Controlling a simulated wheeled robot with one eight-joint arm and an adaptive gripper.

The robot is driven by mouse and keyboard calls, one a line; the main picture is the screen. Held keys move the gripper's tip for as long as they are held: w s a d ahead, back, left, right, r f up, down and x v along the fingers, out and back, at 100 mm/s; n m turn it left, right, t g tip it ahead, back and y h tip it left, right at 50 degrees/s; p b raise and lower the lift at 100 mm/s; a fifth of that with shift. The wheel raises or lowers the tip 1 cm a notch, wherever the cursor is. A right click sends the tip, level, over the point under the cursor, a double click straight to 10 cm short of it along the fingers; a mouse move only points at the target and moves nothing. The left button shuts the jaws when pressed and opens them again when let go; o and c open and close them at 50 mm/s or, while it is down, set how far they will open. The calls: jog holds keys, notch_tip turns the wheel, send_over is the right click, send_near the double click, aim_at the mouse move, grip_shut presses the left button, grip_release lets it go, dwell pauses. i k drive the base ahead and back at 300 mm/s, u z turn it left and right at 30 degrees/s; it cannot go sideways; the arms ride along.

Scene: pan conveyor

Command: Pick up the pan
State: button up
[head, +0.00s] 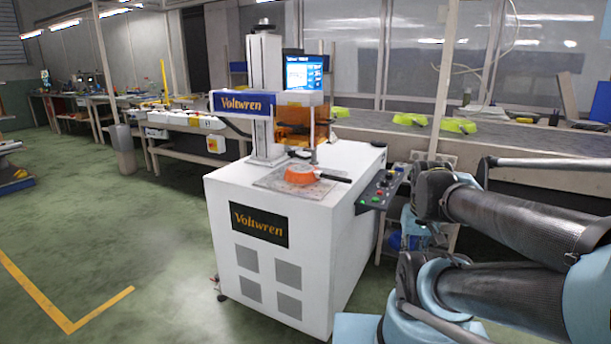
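An orange pan (300,174) with a black handle lies on the grey plate (268,182) on top of the white Voltwren machine (222,192). Its handle points right, towards the control panel. Parts of my arm fill the right side of the head view, to the right of the machine. My gripper cannot be made out in this view, so its state and its place relative to the pan do not show.
The machine's column (264,85) and blue-white head (262,102) rise behind the pan. A control panel (383,187) juts out at the machine's right. Lime-green items (410,120) lie on the conveyor (510,139) behind. Green floor (130,225) is clear at left.

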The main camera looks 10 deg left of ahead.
aim_at(297, 174)
jog(key=u, duration=0.4)
jog(key=k, duration=1)
jog(key=z, duration=0.45)
jog(key=i, duration=0.5)
jog(key=u, duration=0.05)
